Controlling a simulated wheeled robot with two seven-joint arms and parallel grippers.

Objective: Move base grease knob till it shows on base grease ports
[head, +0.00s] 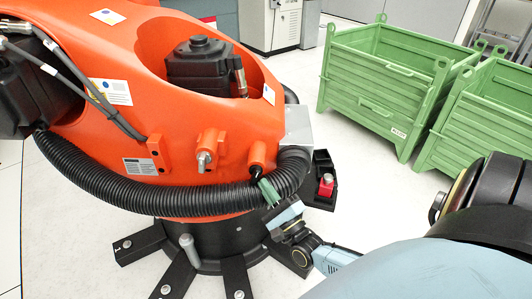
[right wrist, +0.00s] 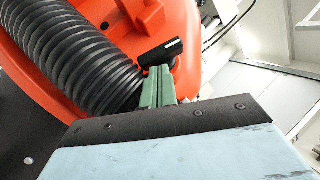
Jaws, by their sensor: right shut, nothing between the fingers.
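The orange machine base (head: 185,120) carries two orange port bosses on its side. The left boss (head: 210,141) has a silver fitting (head: 204,158) on it. The right boss (head: 258,153) has a small black knob (head: 255,170) at its lower end. In the right wrist view the black knob (right wrist: 160,51) is a short dark bar with a small white mark. My right gripper (head: 264,184) has green fingers, shut and empty. Their tips (right wrist: 158,70) are at the knob's underside; I cannot tell if they touch. My left gripper is out of view.
A black corrugated hose (head: 130,194) wraps the base close beside my right fingers, also in the right wrist view (right wrist: 70,50). A grey box (head: 297,127) and a red part (head: 326,186) are nearby. Green crates (head: 385,85) stand at the back right.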

